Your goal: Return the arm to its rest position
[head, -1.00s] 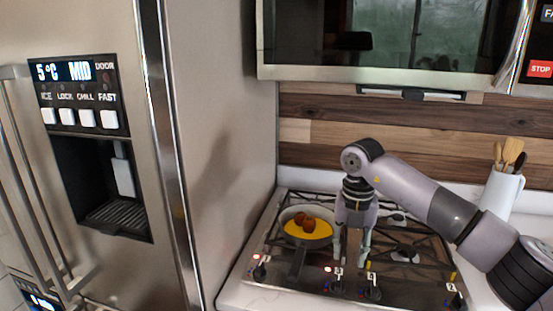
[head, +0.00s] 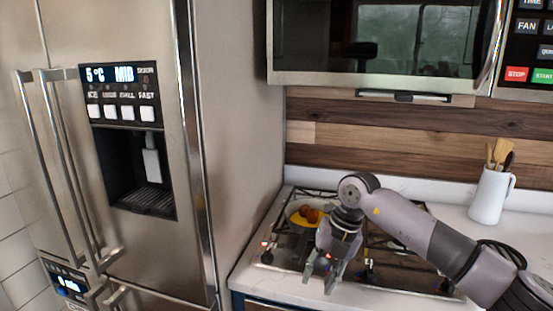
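My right arm comes in from the right over the stove. My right gripper (head: 332,277) points down at the stove's front edge, with its two fingers apart and nothing between them. A pan (head: 296,214) with yellow and brown-red food (head: 310,215) in it sits on the left part of the stove (head: 395,262), behind and left of the gripper. The gripper and wrist hide part of the pan and some front knobs. My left gripper is not in view.
A steel fridge (head: 245,120) with a dispenser stands at the left. A microwave (head: 385,45) hangs above the stove. A white jug (head: 490,195) with wooden utensils stands on the counter at the back right. A white counter strip (head: 270,285) runs along the stove's front.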

